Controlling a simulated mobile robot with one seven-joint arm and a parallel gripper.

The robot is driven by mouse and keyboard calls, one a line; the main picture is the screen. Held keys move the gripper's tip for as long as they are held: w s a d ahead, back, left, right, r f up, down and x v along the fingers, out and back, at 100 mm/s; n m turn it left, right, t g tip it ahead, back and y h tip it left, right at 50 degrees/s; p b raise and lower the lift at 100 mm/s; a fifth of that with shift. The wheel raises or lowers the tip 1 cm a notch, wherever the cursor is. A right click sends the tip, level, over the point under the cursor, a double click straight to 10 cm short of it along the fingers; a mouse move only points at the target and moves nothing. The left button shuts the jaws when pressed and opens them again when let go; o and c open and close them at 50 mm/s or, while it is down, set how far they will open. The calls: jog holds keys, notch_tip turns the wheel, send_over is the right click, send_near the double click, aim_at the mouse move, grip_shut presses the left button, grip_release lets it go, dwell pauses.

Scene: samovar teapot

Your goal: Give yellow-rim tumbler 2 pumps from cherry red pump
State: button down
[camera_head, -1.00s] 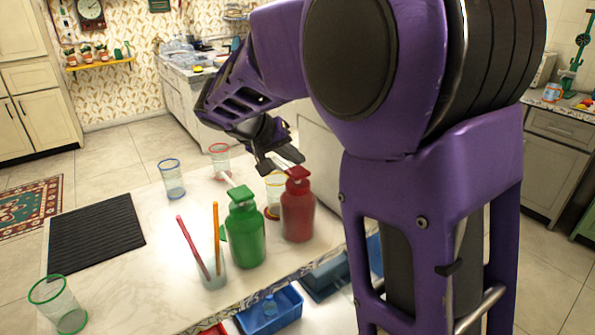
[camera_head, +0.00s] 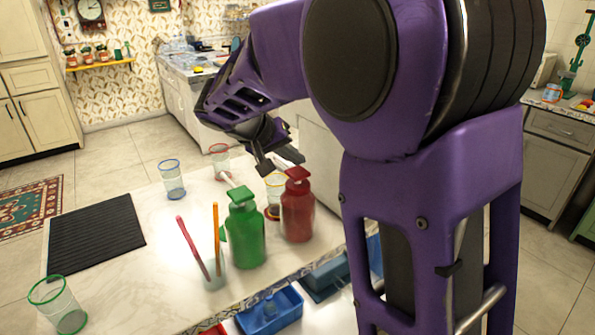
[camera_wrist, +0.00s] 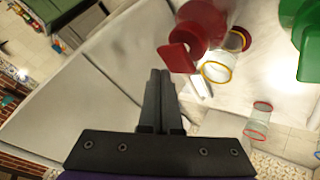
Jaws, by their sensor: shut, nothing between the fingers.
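The cherry red pump (camera_head: 297,212) stands upright on the counter, with its red head and nozzle (camera_wrist: 177,58) near my fingers in the wrist view. The yellow-rim tumbler (camera_head: 275,183) stands behind and left of it, partly hidden by the bottle. In the wrist view, the tumbler's yellow rim (camera_wrist: 217,74) shows beside the red pump's nozzle, and a dark red disc shows at its base. My gripper (camera_head: 280,168) is shut and empty, above and behind the red pump in the head view. In the wrist view, the fingertips (camera_wrist: 160,74) are together, left of the nozzle, apart from it.
A green pump (camera_head: 244,232) stands left of the red one, beside a cup (camera_head: 214,275) with two sticks. Blue-rim (camera_head: 173,182), red-rim (camera_head: 220,160) and green-rim (camera_head: 58,305) tumblers stand around. A black mat (camera_head: 95,233) lies left. Blue bins (camera_head: 270,312) sit below the counter.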

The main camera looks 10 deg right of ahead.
aim_at(299, 172)
jog(key=shift+f, duration=0.2)
dwell(0.4)
jog(key=shift+f+b, duration=0.25)
jog(key=shift+b, duration=0.4)
jog(key=shift+f+b, duration=1)
jog(key=shift+f, duration=0.1)
dwell(0.5)
jog(key=shift+r, duration=0.1)
jog(key=shift+r+p, duration=0.8)
jog(key=shift+r, duration=0.55)
jog(key=shift+r+p, duration=1.5)
jog(key=shift+r, duration=1.05)
dwell(0.4)
